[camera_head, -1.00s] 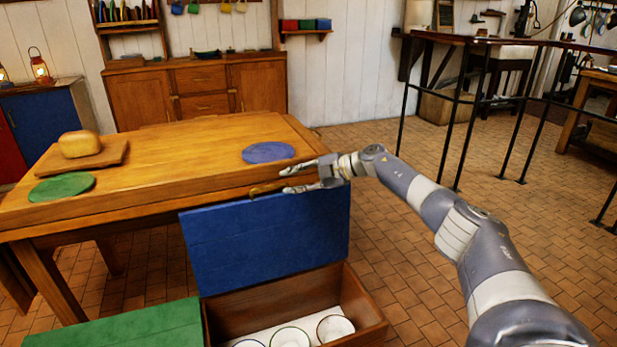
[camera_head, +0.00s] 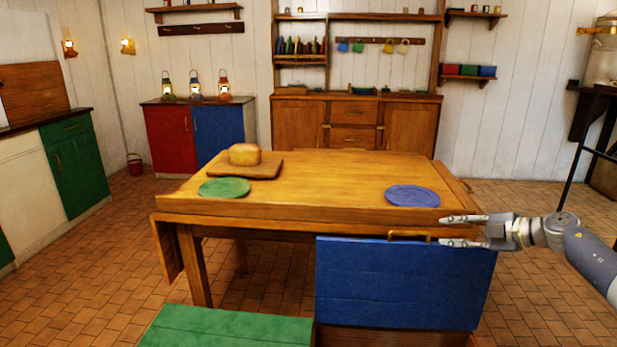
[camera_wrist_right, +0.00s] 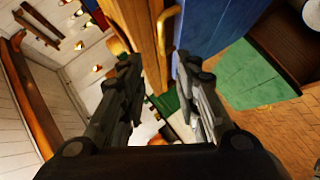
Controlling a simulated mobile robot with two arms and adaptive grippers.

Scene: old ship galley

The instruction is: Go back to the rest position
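My right gripper (camera_head: 441,230) comes in from the right in the head view, its two fingers apart with nothing held between them. It is at the top edge of a raised blue lid (camera_head: 405,285), just right of the lid's brass-coloured handle (camera_head: 409,235). In the right wrist view the open fingers (camera_wrist_right: 158,75) point toward the handle (camera_wrist_right: 165,30) and the blue lid (camera_wrist_right: 205,25). I cannot tell whether they touch the lid. My left gripper is not in view.
A wooden table (camera_head: 300,190) stands behind the lid, with a green disc (camera_head: 225,187), a blue disc (camera_head: 412,196) and a bread loaf (camera_head: 244,154) on a board (camera_head: 262,171). A closed green lid (camera_head: 228,328) is at front left. Floor (camera_head: 90,270) is clear at left.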

